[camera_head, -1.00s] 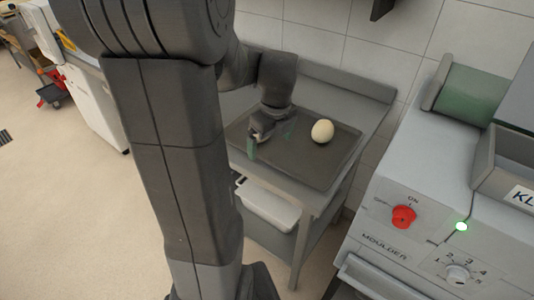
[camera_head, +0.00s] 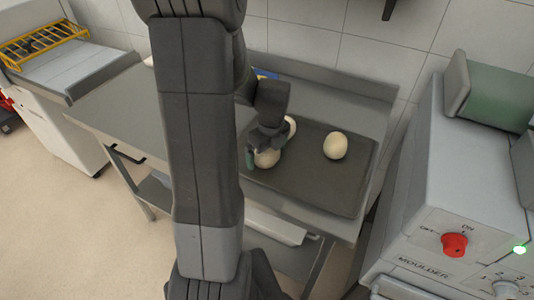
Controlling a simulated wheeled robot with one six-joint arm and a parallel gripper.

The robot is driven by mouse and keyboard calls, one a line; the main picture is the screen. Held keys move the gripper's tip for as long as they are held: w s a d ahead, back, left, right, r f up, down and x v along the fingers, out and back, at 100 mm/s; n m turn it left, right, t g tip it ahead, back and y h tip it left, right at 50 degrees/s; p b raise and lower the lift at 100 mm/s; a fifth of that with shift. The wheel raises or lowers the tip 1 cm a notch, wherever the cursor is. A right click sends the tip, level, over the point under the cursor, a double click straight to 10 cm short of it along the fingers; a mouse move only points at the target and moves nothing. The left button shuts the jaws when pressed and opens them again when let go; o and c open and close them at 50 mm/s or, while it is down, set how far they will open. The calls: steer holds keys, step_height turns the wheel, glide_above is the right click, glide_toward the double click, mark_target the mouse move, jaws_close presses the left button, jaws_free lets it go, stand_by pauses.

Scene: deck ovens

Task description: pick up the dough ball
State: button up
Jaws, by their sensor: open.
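A pale, round dough ball (camera_head: 336,146) sits in the open on a dark tray (camera_head: 318,190). A second pale ball (camera_head: 267,159) is at my gripper (camera_head: 265,150), partly covered by it. A third pale ball (camera_head: 291,127) shows only as a sliver behind the gripper. My gripper points down over the tray's left part and is open, with a green fingertip at the left side of the second ball. I cannot tell whether the fingers touch that ball.
The tray lies on a grey metal table (camera_head: 130,105) with a raised back edge against a tiled wall. A moulder machine (camera_head: 420,215) with a red knob stands close on the right. A yellow rack (camera_head: 42,42) is at the far left. The table's left part looks clear.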

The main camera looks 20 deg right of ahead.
steer(key=c, duration=1.1)
steer(key=shift+r, duration=0.15)
step_height(320, 180, up, 10)
steer(key=shift+f, duration=0.1)
steer(key=shift+c, duration=0.2)
